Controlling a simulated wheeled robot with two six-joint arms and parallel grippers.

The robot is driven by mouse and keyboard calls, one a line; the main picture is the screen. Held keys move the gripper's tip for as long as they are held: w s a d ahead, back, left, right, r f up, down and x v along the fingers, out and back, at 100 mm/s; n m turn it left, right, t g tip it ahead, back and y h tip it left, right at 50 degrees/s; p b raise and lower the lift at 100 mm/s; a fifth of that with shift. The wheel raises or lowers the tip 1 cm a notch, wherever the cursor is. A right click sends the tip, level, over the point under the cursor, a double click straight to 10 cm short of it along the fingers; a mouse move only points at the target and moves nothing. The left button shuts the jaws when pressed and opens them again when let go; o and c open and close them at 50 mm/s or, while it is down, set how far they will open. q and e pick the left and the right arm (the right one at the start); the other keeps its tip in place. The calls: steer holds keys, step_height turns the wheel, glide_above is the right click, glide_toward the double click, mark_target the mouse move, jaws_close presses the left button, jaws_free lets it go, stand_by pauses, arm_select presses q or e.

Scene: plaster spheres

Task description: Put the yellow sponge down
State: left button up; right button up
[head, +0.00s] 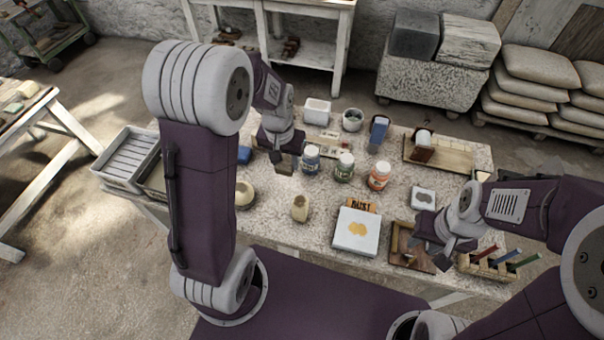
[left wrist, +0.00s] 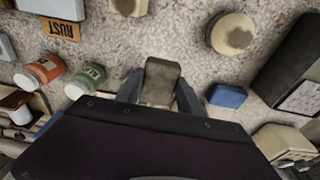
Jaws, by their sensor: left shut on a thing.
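My left gripper (head: 285,158) is shut on a dull olive-brown block, which I take to be the yellow sponge (left wrist: 161,80). In the left wrist view the sponge sits between the two fingers (left wrist: 160,92), over the speckled tabletop. In the head view the sponge (head: 284,167) shows small and dark under the gripper, left of the blue-labelled jar (head: 311,158). I cannot tell whether it touches the table (head: 270,222). My right gripper (head: 443,243) is over the front right of the table, by a wooden tray (head: 402,256); its jaw opening is unclear.
A blue block (head: 244,155) lies close to the left gripper; it also shows in the left wrist view (left wrist: 228,95). A green jar (head: 344,167) and an orange jar (head: 379,176) stand to the right. A round pale pot (head: 244,194) and a beige piece (head: 300,208) stand nearer.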

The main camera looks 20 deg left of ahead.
arm_select(q)
steer(key=shift+w+f, duration=0.15)
steer(key=shift+w, duration=0.15)
glide_above(289, 185)
steer(key=f, duration=0.6)
steer(key=s+f+b, duration=0.1)
steer(key=f, duration=0.2)
steer(key=shift+f, duration=0.2)
steer(key=shift+w+f, duration=0.15)
steer(key=shift+f, duration=0.1)
steer(key=shift+f, duration=0.15)
steer(key=o, duration=1.2)
